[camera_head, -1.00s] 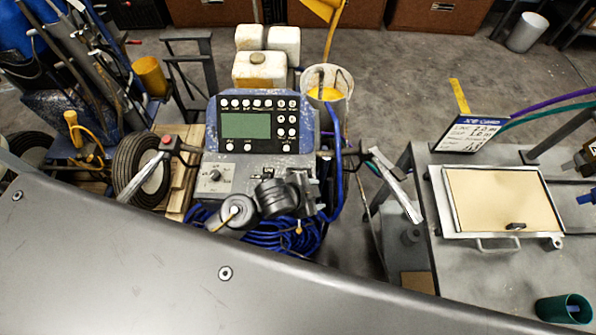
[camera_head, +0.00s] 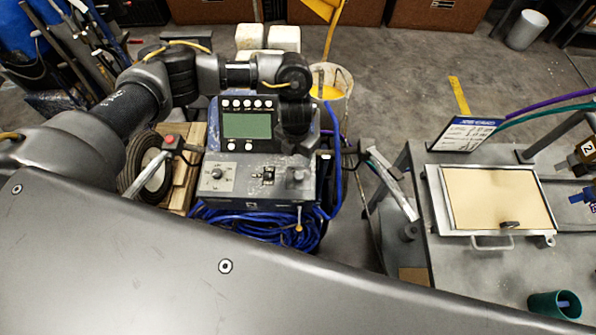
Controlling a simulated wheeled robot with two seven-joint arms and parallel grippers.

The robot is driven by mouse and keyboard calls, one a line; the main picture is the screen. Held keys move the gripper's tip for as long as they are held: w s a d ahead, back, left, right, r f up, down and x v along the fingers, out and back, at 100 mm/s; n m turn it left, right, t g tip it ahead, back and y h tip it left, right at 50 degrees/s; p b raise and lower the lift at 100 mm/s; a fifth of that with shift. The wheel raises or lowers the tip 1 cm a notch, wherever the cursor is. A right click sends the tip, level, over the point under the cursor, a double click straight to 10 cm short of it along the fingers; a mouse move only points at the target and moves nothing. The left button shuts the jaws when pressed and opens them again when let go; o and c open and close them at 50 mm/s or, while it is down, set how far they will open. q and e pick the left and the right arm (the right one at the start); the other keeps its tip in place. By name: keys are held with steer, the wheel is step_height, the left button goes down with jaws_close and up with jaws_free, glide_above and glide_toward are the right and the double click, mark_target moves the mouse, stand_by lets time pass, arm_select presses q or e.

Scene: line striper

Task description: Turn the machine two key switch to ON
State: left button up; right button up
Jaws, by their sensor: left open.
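A blue and grey control console (camera_head: 232,194) stands in the middle of the head view, with a green screen (camera_head: 246,125) on its upright panel. Its lower panel carries a round selector knob (camera_head: 216,174) at left, a small dark switch (camera_head: 267,174) in the middle and a grey knob (camera_head: 298,176) at right. I cannot tell which is the machine two key switch; no label is readable. My left arm reaches over the console from the left. My left gripper (camera_head: 295,132) points down at the console's right side, open, above the grey knob; its fingers are hard to make out. My right gripper is out of view.
Handlebars with a red button (camera_head: 170,140) flank the console, and a blue hose coil (camera_head: 260,228) lies below it. A grey bench (camera_head: 450,270) with a framed tray (camera_head: 440,200) stands at right. A white bucket (camera_head: 345,88) stands behind.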

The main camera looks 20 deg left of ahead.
mark_target(299, 175)
arm_select(q)
steer(key=f, duration=0.3)
steer(key=f+p, duration=0.1)
steer(key=f, duration=0.3)
steer(key=f+p, duration=0.1)
steer(key=f, duration=0.2)
steer(key=shift+s+d+f, duration=0.1)
steer(key=shift+d+f, duration=0.15)
steer(key=shift+f, duration=0.15)
steer(key=c, duration=1)
